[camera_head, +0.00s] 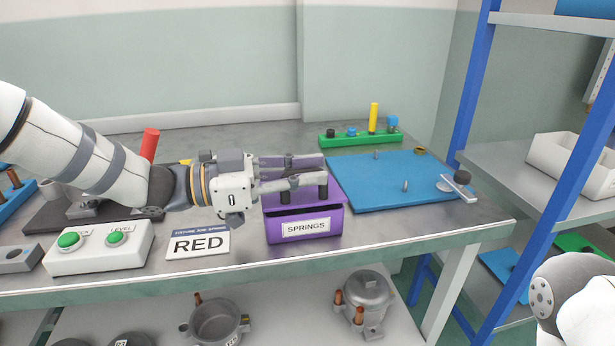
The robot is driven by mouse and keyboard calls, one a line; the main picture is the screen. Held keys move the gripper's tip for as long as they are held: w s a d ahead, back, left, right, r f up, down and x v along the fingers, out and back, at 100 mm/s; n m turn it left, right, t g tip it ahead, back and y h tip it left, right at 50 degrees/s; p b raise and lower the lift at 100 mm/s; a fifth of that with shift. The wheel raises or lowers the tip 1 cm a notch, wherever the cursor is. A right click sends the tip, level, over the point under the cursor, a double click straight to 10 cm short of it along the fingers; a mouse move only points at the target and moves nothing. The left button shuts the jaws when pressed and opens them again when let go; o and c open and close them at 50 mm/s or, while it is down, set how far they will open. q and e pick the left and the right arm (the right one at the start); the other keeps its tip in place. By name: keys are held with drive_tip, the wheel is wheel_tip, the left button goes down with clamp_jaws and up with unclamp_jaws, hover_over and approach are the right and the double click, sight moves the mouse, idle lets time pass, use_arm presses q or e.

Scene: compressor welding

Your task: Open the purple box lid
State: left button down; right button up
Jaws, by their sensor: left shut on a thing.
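The purple box (278,233) with a "SPRINGS" label stands near the front of the table. A dark gap shows along its top behind the front wall. Its purple lid (312,163) shows behind and around the fingers, apart from the front rim, partly hidden by my gripper. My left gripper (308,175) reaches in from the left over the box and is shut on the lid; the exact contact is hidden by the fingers. My right gripper is out of view; only part of my right arm shows at the lower right.
A blue mat (380,190) with small parts lies right of the box. A green rack (362,138) with a yellow post stands behind. A "RED" sign (198,246) and a button box (98,250) stand left. A blue-framed shelf (470,95) is at the right.

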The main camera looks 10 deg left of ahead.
sight(303, 190)
use_arm(q)
drive_tip(key=shift+w+a+r+n+p, duration=0.15)
drive_tip(key=shift+w+r+n, duration=0.2)
drive_tip(key=shift+r+n, duration=0.2)
drive_tip(key=shift+w+a+r+n+p, duration=0.1)
drive_tip(key=shift+w+r+n+p, duration=0.05)
drive_tip(key=shift+w+r+n, duration=0.35)
drive_tip(key=shift+w+a+r+n, duration=0.15)
drive_tip(key=shift+w+n, duration=0.1)
drive_tip(key=shift+n, duration=0.3)
drive_tip(key=shift+w+a+r+n, duration=0.1)
drive_tip(key=shift+w+n, duration=0.15)
drive_tip(key=shift+n, duration=0.25)
drive_tip(key=shift+w+a+r, duration=0.2)
drive_tip(key=shift+w+r, duration=0.1)
drive_tip(key=shift+w, duration=0.25)
drive_tip(key=c, duration=1.6)
unclamp_jaws()
drive_tip(key=shift+w, duration=0.1)
drive_tip(key=v, duration=1.2)
